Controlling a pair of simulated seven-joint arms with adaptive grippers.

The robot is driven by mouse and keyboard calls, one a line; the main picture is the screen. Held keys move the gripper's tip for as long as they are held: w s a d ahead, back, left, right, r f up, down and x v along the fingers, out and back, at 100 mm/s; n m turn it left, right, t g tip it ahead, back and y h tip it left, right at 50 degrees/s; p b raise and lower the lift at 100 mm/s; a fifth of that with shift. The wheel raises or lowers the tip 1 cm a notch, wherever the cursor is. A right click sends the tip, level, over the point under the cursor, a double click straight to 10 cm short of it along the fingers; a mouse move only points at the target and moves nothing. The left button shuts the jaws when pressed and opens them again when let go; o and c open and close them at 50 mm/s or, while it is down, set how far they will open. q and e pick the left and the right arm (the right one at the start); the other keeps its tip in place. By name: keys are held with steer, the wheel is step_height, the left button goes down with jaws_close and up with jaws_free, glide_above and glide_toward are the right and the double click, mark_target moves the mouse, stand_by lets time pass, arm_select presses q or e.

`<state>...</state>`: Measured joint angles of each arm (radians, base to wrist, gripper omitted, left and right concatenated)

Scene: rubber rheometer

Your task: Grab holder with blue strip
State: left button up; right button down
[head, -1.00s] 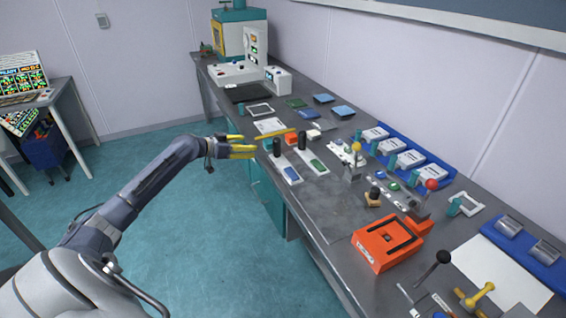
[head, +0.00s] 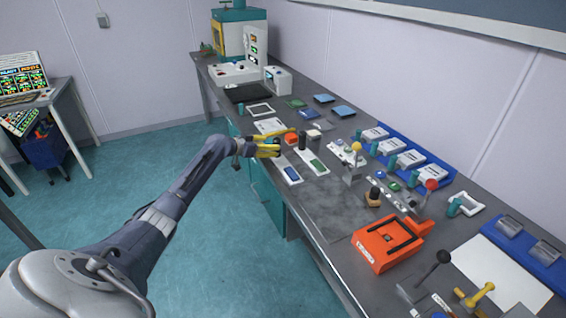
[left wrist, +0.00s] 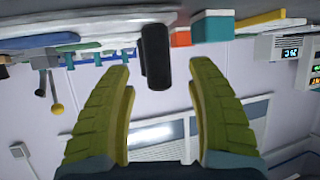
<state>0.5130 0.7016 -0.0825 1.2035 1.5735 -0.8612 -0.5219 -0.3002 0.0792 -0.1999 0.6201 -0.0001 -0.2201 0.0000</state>
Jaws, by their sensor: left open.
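The holder with the blue strip (head: 289,171) is a pale flat plate near the left edge of the bench in the head view. Its black upright handle (left wrist: 156,56) shows in the left wrist view, between the fingertips and ahead of them. My left gripper (head: 277,147) is open, with its yellow fingers around the handle area; in the left wrist view both fingers (left wrist: 160,75) stand apart with a gap on each side of the handle. In the head view the fingers hide most of the handle. My right gripper is not in view.
A similar holder with a green strip (head: 314,163) and its own black handle (head: 302,140) lies just to the right. An orange block (head: 291,138) is behind. An orange device (head: 387,245) stands nearer on the bench. Bare grey bench (head: 335,205) lies between.

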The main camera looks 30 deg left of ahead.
mark_target(285, 159)
arm_select(q)
steer(key=shift+x, duration=2.4)
steer(key=shift+s, duration=0.1)
steer(key=shift+d, duration=0.1)
steer(key=shift+c, duration=0.5)
jaws_close()
